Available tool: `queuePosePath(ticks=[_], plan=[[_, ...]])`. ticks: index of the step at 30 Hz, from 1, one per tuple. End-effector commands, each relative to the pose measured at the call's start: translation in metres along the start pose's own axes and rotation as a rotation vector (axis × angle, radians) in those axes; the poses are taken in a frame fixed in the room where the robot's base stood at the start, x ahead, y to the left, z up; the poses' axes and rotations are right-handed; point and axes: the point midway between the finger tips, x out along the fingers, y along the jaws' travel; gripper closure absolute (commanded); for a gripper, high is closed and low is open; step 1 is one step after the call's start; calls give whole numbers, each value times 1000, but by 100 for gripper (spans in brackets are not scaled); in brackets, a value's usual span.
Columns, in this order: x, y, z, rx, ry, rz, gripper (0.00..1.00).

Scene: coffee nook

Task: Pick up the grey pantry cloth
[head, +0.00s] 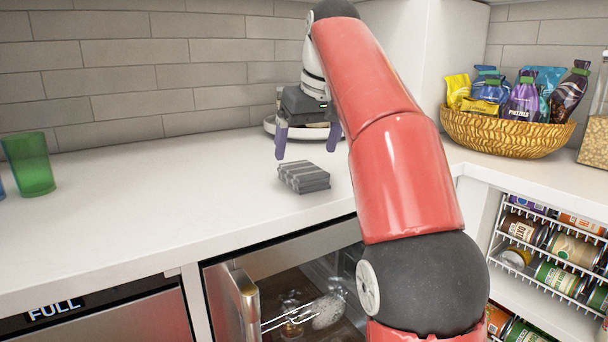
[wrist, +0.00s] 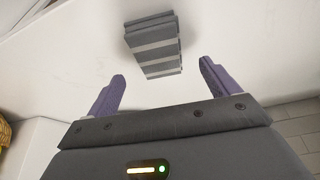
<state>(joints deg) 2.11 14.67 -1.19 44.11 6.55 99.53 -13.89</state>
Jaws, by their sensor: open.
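The grey pantry cloth (head: 304,177) is a folded, striped block lying on the white counter. In the wrist view the cloth (wrist: 153,45) shows ahead of the fingertips, roughly between the two finger lines. My gripper (head: 308,150) is above the counter, just above and behind the cloth in the head view, with its purple fingers pointing down. The gripper (wrist: 162,82) is open and empty in the wrist view, with clear space between its fingers. The fingers do not appear to touch the cloth.
A round light tray (head: 268,126) stands behind my gripper, partly hidden. A wicker basket of snack bags (head: 500,134) is at the right, and a green cup (head: 30,165) at the left. The counter (head: 150,205) left of the cloth is clear. Below, an appliance door (head: 240,305) stands open.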

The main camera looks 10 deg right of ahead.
Motion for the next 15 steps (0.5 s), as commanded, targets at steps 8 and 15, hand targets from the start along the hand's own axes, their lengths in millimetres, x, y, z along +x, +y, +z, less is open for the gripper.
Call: queuePosePath(ticks=[8, 15], plan=[[28, 2, 5, 0, -2, 0, 13], [55, 2, 5, -1, 1, 1, 13]])
